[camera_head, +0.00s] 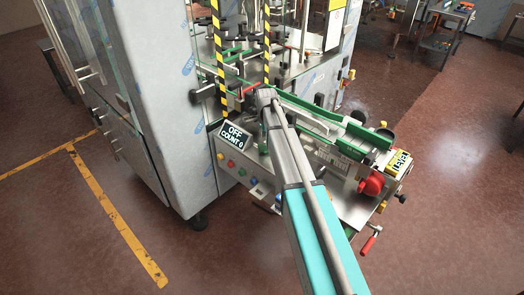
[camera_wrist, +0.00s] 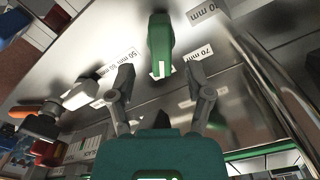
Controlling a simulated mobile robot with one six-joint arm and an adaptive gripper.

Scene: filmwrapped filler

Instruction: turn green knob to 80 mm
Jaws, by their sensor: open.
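The green knob (camera_wrist: 160,42) stands out from a grey metal panel (camera_wrist: 90,40) in the wrist view. A white mark shows at its lower end, which points down the picture toward my gripper (camera_wrist: 160,76). My gripper is open, its two fingers spread left and right just below the knob, with nothing between them. Labels surround the knob: one reading 70 mm (camera_wrist: 195,56) at its right, another (camera_wrist: 203,11) at the upper right, and a 50 mm label (camera_wrist: 118,62) at the left. No clear 80 mm label is legible. In the head view my arm hides the knob.

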